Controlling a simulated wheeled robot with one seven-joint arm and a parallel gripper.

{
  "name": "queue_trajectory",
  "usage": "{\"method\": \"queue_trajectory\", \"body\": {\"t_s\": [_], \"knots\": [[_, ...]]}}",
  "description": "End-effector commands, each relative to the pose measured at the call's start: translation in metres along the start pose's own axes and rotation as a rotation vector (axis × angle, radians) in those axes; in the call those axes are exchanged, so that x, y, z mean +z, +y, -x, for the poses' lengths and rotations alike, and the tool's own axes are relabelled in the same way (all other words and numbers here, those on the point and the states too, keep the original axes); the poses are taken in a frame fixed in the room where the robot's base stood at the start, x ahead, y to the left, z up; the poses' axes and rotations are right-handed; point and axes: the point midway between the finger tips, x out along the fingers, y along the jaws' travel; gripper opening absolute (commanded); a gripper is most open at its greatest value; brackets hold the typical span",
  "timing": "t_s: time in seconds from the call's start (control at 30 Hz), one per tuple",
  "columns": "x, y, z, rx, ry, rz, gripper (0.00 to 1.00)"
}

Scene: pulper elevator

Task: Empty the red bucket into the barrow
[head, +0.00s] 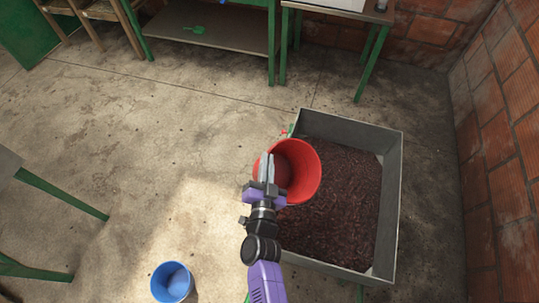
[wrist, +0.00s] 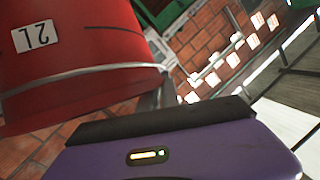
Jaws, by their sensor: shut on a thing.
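The red bucket (head: 307,170) is held over the left side of a grey metal barrow (head: 392,185). Its mouth faces up toward the head camera and it looks tilted to the right; its inside looks red, and I cannot tell whether anything is left in it. The barrow holds dark reddish-brown material. My gripper (head: 266,168) is shut on the bucket's left side. In the wrist view the bucket (wrist: 90,45) fills the upper left, with a white 2L label upside down. The fingertips are mostly hidden there.
A blue bucket (head: 170,284) stands on the concrete floor at the bottom. A brick wall (head: 500,130) rises right of the barrow. The floor at left centre is clear.

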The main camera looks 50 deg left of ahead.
Motion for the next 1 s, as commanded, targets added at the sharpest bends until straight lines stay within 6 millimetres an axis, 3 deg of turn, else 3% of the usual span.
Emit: {"method": "queue_trajectory", "body": {"t_s": [0.17,0.73,1.0], "knots": [[-0.003,-0.008,-0.005,0.025,-0.044,0.053,0.00],[0.055,0.013,-0.017,0.158,-0.262,0.310,0.00],[0.067,0.018,-0.019,0.187,-0.309,0.368,0.00]]}}
